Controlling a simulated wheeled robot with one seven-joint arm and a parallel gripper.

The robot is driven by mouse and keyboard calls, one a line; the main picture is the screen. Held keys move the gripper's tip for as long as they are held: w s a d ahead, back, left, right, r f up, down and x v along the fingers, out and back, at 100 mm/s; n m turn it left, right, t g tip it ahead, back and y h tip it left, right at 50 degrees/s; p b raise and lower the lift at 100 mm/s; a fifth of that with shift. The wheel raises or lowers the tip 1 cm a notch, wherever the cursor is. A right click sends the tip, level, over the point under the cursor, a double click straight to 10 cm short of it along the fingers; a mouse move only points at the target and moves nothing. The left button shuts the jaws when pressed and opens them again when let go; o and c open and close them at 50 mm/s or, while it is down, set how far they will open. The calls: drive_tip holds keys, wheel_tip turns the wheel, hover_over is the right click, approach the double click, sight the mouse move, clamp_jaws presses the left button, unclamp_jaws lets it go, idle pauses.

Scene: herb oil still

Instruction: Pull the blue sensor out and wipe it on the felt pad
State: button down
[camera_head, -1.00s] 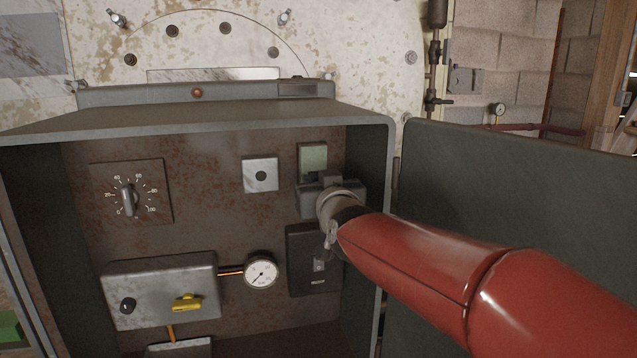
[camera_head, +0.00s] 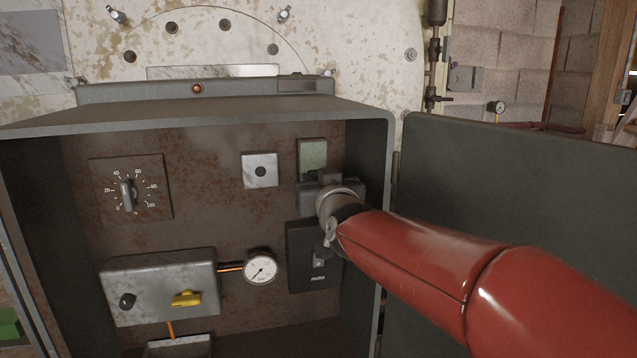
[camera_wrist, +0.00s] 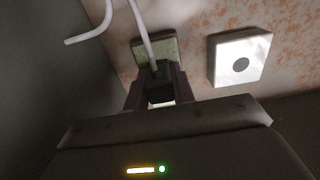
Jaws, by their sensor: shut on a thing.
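My gripper (camera_head: 333,182) is inside the open cabinet at its upper right, in front of the back panel. In the wrist view, my gripper (camera_wrist: 157,84) is shut on a dark block (camera_wrist: 156,76) with a white cable (camera_wrist: 146,38) running from it. The block looks black in the dim light; no blue shows, so I cannot tell whether it is the sensor. Right behind it is a pale green square pad (camera_wrist: 171,47), which also shows in the head view (camera_head: 312,154). I cannot tell whether block and pad touch, or whether this pad is the felt.
A white plate with a dark hole (camera_head: 260,170) is left of the green pad. Below my gripper is a black box (camera_head: 305,270). A dial (camera_head: 126,195), a gauge (camera_head: 260,267) and a grey box with a yellow knob (camera_head: 160,285) are further left. The cabinet door (camera_head: 520,210) stands open at right.

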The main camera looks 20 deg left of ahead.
sight(314, 154)
drive_tip(key=shift+r+p, duration=1.65)
drive_tip(key=shift+r, duration=0.75)
drive_tip(key=shift+f+b, duration=2.45)
drive_tip(key=shift+f, duration=0.5)
drive_tip(key=shift+r, duration=0.15)
drive_tip(key=shift+r+p, duration=2.3)
drive_tip(key=shift+r, duration=0.4)
drive_tip(key=shift+f, duration=0.1)
drive_tip(key=shift+b+v, duration=0.3)
drive_tip(key=shift+v, duration=0.5)
drive_tip(key=shift+b+v, duration=0.3)
drive_tip(key=shift+v, duration=1.3)
